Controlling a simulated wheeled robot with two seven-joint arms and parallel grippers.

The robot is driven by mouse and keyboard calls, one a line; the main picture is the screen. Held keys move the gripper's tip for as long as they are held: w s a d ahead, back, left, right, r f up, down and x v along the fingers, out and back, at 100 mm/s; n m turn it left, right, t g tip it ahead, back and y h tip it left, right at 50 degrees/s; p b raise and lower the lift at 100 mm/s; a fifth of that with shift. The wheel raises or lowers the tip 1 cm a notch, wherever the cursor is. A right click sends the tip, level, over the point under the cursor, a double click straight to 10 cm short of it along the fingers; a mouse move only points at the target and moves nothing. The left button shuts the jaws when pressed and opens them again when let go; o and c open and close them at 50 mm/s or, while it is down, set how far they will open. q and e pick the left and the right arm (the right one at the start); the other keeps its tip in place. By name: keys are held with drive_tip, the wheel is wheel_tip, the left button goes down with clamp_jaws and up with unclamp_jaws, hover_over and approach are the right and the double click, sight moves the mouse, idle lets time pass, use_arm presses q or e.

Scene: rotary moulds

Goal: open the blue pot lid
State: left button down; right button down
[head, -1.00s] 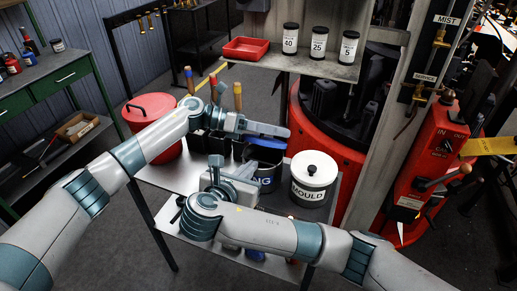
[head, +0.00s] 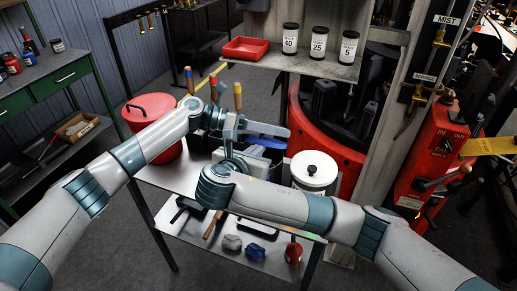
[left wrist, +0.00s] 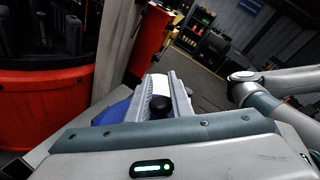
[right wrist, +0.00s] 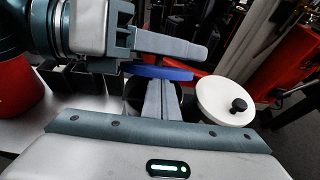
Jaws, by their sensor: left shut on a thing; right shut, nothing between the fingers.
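The blue lid (head: 262,130) is raised above its dark pot, which my right arm mostly hides in the head view. My left gripper (head: 275,129) is shut on the lid's black knob (left wrist: 160,106); the blue lid edge (left wrist: 117,112) shows beside the fingers. In the right wrist view the lid (right wrist: 160,73) is seen edge-on, with the dark pot (right wrist: 134,90) below it. My right gripper (right wrist: 160,84) is shut and empty, its fingers in front of the pot and below the lid. I cannot tell whether they touch the pot.
A white pot with a black-knobbed lid (head: 314,167) stands right of the dark pot. A red lidded bucket (head: 150,108) is at the left. Brushes and dark holders stand behind. A lower shelf holds a blue item (head: 255,253) and a red one (head: 293,253).

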use_arm(q)
drive_tip(key=shift+s+f, duration=0.1)
drive_tip(key=shift+f, duration=0.1)
use_arm(e)
drive_tip(key=shift+w+d+r, duration=0.3)
drive_tip(key=shift+w+r, duration=0.3)
drive_tip(key=shift+r, duration=0.25)
use_arm(q)
drive_tip(key=c, duration=1.6)
unclamp_jaws()
drive_tip(key=shift+a, duration=0.45)
drive_tip(key=v, duration=1.1)
drive_tip(key=shift+a+r, duration=0.15)
drive_tip(key=shift+a, duration=0.05)
use_arm(e)
drive_tip(key=shift+s+a+f, duration=0.1)
drive_tip(key=shift+s+a, duration=0.05)
drive_tip(key=shift+a, duration=0.1)
